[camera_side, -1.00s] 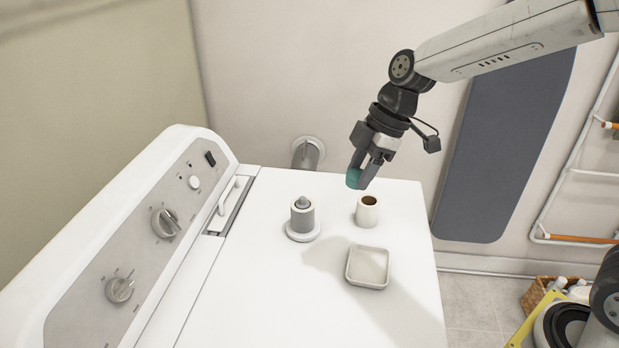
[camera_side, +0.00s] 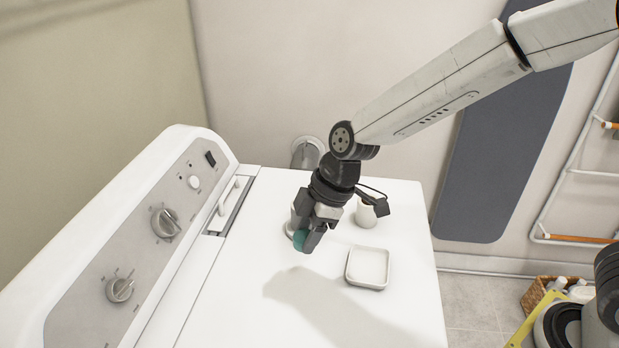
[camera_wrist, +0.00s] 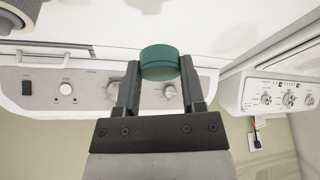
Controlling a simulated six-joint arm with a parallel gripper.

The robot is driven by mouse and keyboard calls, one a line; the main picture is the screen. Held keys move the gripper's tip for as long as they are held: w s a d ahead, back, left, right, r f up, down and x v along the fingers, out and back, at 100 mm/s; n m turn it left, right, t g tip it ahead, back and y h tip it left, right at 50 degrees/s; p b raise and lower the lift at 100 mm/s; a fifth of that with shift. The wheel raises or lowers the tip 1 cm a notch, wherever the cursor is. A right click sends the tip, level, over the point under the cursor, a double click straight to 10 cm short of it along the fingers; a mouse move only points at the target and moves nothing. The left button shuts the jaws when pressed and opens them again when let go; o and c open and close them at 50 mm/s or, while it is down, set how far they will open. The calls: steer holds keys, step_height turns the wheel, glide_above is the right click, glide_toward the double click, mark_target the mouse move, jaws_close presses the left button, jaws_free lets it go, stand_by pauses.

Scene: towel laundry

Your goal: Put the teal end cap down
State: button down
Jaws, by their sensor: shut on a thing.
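The teal end cap (camera_side: 299,240) is a short round cap. My gripper (camera_side: 307,238) is shut on it. In the wrist view the teal cap (camera_wrist: 159,62) sits between the two fingertips of my gripper (camera_wrist: 158,76). I cannot tell the exact height of the cap above the top.
A small square white tray (camera_side: 367,285) lies to the right of my gripper. A white cup-like cylinder (camera_side: 366,216) stands behind it, partly covered by my wrist. The control panel (camera_side: 130,255) rises along the left. The front of the washer top is clear.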

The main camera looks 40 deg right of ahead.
steer(key=w+a+f, duration=0.3)
steer(key=w+f, duration=0.1)
steer(key=w, duration=0.4)
glide_toward(248, 261)
steer(key=shift+s+a+f, duration=0.25)
steer(key=shift+a+f, duration=0.45)
steer(key=shift+a, duration=0.15)
steer(key=shift+w+a+f, duration=0.25)
steer(key=shift+w+f, duration=0.25)
steer(key=shift+f, duration=0.05)
steer(key=shift+f, duration=0.1)
steer(key=shift+w+f, duration=0.25)
steer(key=shift+f, duration=1.5)
steer(key=shift+f, duration=0.1)
steer(key=shift+c, duration=0.9)
jaws_free()
